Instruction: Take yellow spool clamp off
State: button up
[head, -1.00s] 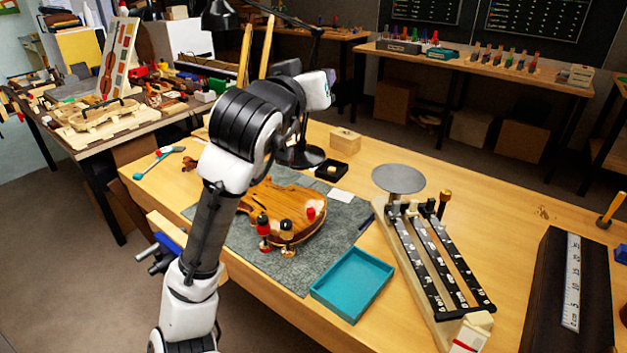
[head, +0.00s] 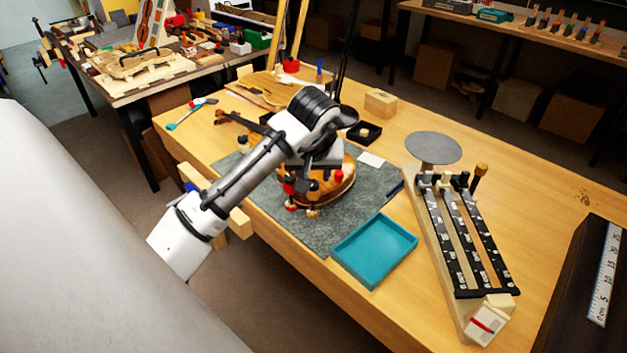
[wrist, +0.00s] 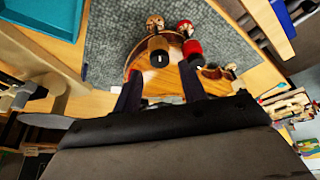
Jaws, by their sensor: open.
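The violin body (head: 335,188) lies on a grey mat (head: 375,190), partly hidden by my arm in the head view. Spool clamps stand along its edge. In the wrist view, a black-topped clamp (wrist: 158,52) and a red clamp (wrist: 190,45) stand side by side; part of another wooden clamp (wrist: 217,71) shows to the right. A red-topped clamp (head: 338,177) stands at the violin's right side in the head view. I cannot make out a clearly yellow clamp. My gripper (wrist: 160,84) is open and empty over the violin, its fingers apart, close to the black-topped clamp.
A teal tray (head: 374,249) sits on the bench to the right of the violin, empty. A wooden rack with black strips (head: 462,240) and a round grey disc (head: 433,148) stand further right. A small wooden block (head: 380,101) and a black box (head: 364,132) sit behind.

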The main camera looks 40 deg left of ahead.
aim_at(313, 184)
jog(key=shift+p+x, duration=0.4)
jog(key=shift+x, duration=2.7)
jog(key=c, duration=0.8)
